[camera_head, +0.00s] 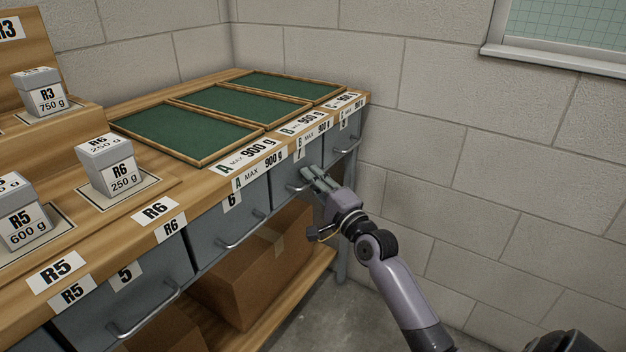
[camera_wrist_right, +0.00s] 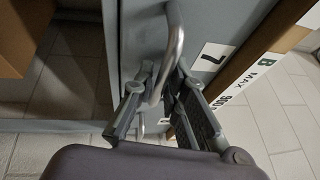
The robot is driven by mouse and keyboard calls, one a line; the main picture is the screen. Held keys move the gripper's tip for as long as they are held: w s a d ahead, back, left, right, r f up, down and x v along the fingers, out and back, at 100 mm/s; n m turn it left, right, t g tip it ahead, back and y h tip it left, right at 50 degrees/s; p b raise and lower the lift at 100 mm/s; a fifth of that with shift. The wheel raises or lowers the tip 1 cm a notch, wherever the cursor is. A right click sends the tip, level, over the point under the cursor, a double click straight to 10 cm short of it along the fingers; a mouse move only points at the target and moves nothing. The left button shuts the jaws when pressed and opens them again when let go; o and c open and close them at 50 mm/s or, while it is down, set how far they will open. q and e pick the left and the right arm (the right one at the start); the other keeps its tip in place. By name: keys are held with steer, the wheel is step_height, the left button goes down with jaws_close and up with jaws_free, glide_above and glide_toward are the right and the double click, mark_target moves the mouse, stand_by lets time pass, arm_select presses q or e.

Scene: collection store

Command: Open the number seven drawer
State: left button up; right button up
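The number seven drawer (camera_head: 283,182) is a grey drawer front under the tray bench, with a small 7 label that also shows in the wrist view (camera_wrist_right: 210,57). It looks shut, flush with its neighbours. Its curved metal handle (camera_wrist_right: 173,52) shows in the wrist view. My right gripper (camera_head: 314,178) is at this drawer, partly covering its front in the head view. In the wrist view the right gripper (camera_wrist_right: 165,100) has its two fingers apart, one on each side of the handle. Whether either finger touches the handle cannot be told. My left gripper is not in view.
Drawers six (camera_head: 228,225) and five (camera_head: 130,290) lie to the left, another drawer (camera_head: 343,138) to the right, all with bar handles. Green-lined trays (camera_head: 262,131) and grey weights (camera_head: 108,166) stand on the bench. Cardboard boxes (camera_head: 255,275) sit on the low shelf.

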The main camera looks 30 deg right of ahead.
jaws_close()
stand_by(0.5)
